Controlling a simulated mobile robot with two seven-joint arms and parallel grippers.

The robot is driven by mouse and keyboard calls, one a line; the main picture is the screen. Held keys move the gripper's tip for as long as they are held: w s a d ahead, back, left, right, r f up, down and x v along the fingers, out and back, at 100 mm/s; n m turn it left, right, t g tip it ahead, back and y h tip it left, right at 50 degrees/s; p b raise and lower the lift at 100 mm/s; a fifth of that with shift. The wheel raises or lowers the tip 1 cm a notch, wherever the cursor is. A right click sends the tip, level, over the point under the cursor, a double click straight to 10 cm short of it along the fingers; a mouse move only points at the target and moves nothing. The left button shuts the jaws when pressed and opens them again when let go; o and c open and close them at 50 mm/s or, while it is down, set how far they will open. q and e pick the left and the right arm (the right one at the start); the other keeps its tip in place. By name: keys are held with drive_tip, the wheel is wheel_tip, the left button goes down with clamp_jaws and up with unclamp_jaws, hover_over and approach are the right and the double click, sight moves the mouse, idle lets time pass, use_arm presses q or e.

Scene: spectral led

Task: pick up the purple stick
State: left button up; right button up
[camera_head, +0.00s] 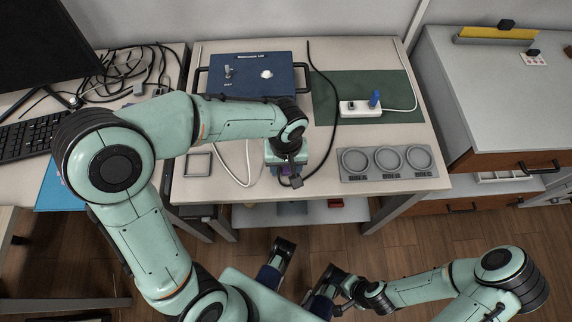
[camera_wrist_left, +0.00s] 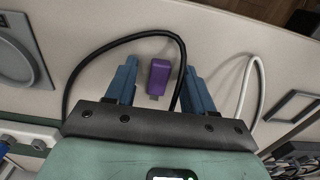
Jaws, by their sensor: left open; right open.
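The purple stick (camera_wrist_left: 160,76) is a small purple block with a short metal end, on the pale table top. In the left wrist view it lies between the two blue fingers of my left gripper (camera_wrist_left: 159,80), with a gap on both sides. The gripper is open and not holding it. In the head view my left gripper (camera_head: 286,172) is low over the table's front part and largely hides the stick. My right gripper (camera_head: 332,285) is in front of the table, away from the stick, and is open and empty.
A black cable (camera_wrist_left: 104,52) loops around the stick, passing close by my left fingers. A white cable (camera_wrist_left: 247,84) runs alongside. A grey tray with three round recesses (camera_head: 387,176) lies to the right. A power strip (camera_head: 360,108) and blue box (camera_head: 250,74) stand behind.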

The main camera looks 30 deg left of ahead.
sight(286, 169)
use_arm(q)
clamp_jaws()
drive_tip(key=shift+r, duration=0.15)
wheel_tip(286, 169, up, 20)
drive_tip(key=p, duration=0.4)
drive_tip(key=shift+p, duration=0.4)
use_arm(e)
drive_tip(key=shift+g, duration=0.4)
drive_tip(key=r, duration=0.1)
drive_tip(key=s+r, duration=0.1)
drive_tip(key=r, duration=0.1)
drive_tip(key=shift+s+r, duration=0.35)
drive_tip(key=shift+r, duration=0.05)
